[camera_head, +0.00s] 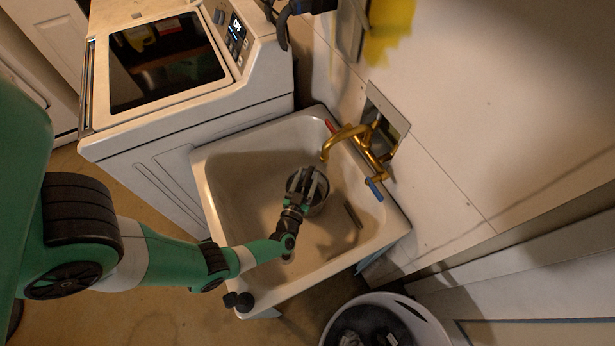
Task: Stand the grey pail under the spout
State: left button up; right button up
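The grey pail (320,207) is in the white utility sink (240,222), near the middle of the basin. My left gripper (308,178) is over the pail and hides much of it. The fingers look apart, but I cannot tell whether they hold the pail's rim or handle. The brass spout (343,137) reaches from the wall over the back of the basin. Its tip is above and to the right of the pail in the picture, and the pail seems to be in front of it.
A blue tap handle (374,190) and a red one (331,127) flank the spout. A dark slotted piece (353,214) lies in the basin's right part. A white washer (180,120) stands left, a round white basket (400,312) at the bottom right.

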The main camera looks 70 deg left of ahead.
aim_at(303, 187)
pick_arm(q)
jog(key=shift+r, duration=0.25)
jog(key=p+v, duration=0.1)
jog(key=v, duration=0.2)
jog(key=shift+d+p, duration=0.25)
jog(key=shift+p, duration=0.1)
jog(key=shift+s+d, duration=0.2)
jog(key=shift+s, duration=0.1)
